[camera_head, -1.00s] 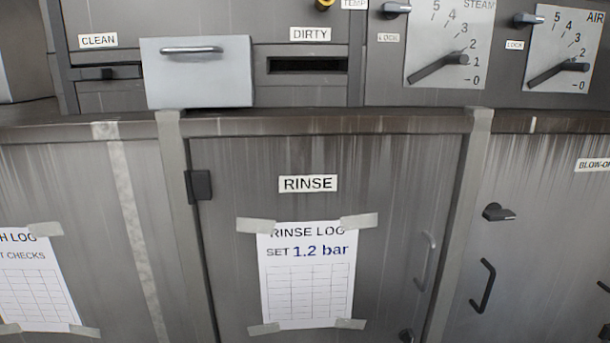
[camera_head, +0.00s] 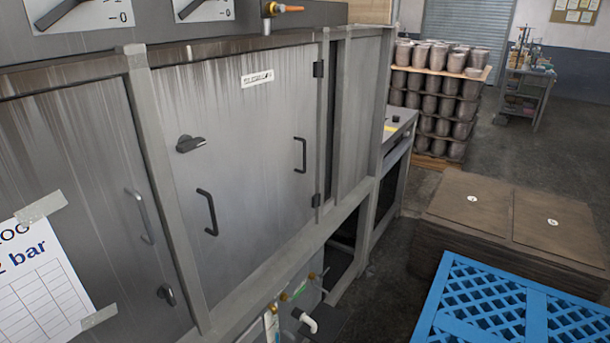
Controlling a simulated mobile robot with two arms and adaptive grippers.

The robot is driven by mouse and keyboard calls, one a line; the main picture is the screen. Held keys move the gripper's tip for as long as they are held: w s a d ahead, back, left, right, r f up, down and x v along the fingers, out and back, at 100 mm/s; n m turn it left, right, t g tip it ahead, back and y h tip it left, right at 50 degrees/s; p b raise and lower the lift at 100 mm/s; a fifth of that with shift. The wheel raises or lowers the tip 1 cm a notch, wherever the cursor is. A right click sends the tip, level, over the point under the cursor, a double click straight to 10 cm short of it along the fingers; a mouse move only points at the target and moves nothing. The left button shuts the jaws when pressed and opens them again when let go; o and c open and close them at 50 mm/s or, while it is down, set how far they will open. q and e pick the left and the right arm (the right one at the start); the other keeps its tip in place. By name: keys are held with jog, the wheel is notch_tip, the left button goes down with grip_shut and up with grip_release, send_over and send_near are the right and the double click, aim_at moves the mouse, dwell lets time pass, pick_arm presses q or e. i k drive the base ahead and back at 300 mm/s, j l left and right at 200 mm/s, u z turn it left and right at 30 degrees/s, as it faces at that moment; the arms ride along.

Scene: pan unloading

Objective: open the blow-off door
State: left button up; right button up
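The blow-off door (camera_head: 250,130) is a grey metal panel in the middle left of the head view, and it looks shut. Its label (camera_head: 257,78) is near the top and too small to read clearly now. A dark latch knob (camera_head: 190,144) sits at its upper left. A black bar handle (camera_head: 208,212) is below the latch, and another black bar handle (camera_head: 300,155) is near the right side. Dark hinges (camera_head: 318,69) show along the right edge. Neither of my grippers is in view.
The rinse door (camera_head: 90,170) with a taped log sheet (camera_head: 40,285) is at the left. Pipes and a white elbow (camera_head: 307,320) are below the door. A blue pallet (camera_head: 500,310) and stacked brown sheets (camera_head: 510,220) stand at the right. Stacked pots (camera_head: 440,95) stand behind. Grey floor lies between.

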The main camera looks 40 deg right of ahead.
aim_at(243, 193)
jog(key=z, duration=0.95)
